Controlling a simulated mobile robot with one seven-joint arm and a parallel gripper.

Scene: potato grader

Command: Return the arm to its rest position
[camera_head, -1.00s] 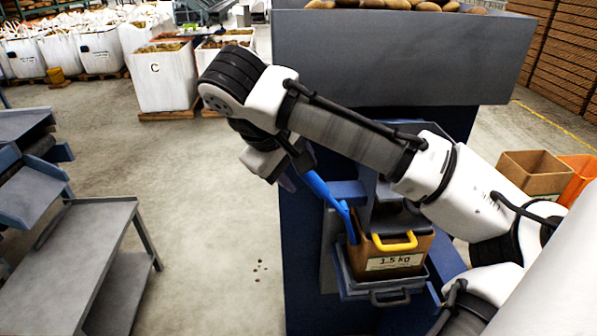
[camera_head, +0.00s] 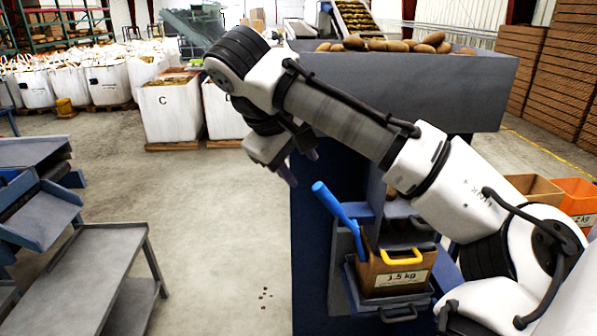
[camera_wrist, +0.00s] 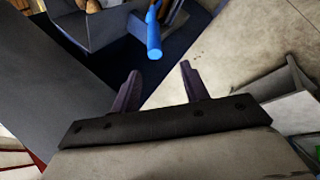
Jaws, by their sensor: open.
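The blue handle (camera_wrist: 154,38) also shows beyond the fingertips in the wrist view. The box is brown with a yellow grip and sits in a grey holder on the machine.
A grey hopper (camera_head: 400,85) with potatoes stands behind my arm. A grey bench (camera_head: 85,270) is at the left. White sacks (camera_head: 168,112) stand at the back. Brown and orange bins (camera_head: 578,197) are at the right. The floor (camera_head: 225,240) between bench and machine is mostly clear.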

